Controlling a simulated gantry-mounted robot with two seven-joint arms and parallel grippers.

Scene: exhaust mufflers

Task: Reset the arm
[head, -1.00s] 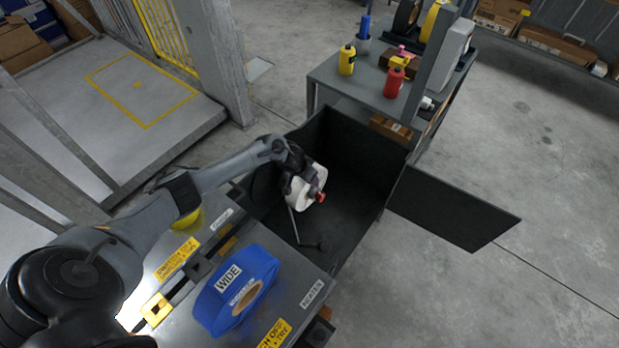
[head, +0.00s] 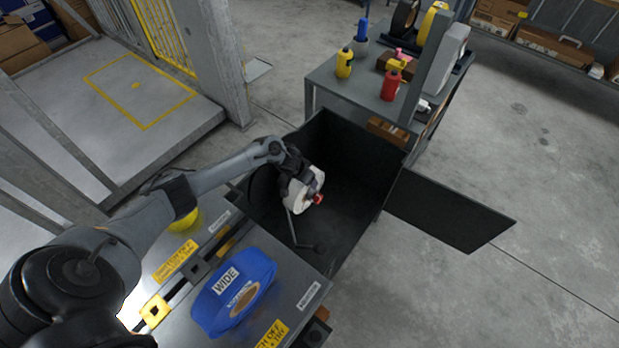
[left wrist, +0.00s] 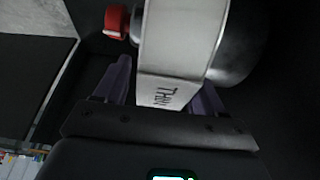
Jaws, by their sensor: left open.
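My left arm reaches over the dark open box (head: 365,195). My left gripper (head: 297,182) is at a white roll (head: 305,196) inside the box. In the left wrist view the white roll (left wrist: 178,45), labelled "THIN", lies between the two spread fingers of my left gripper (left wrist: 162,75). The fingers are open; I cannot tell whether they touch it. A small red part (head: 318,199) shows beside the roll; it also shows in the left wrist view (left wrist: 116,22). My right gripper is not in view.
A blue roll labelled "WIDE" (head: 236,305) lies on the grey worktop (head: 295,272) before the box. The box's open door (head: 455,212) sticks out right. A grey cart (head: 330,80) with red and yellow bottles stands behind. Open floor (head: 520,130) lies right.

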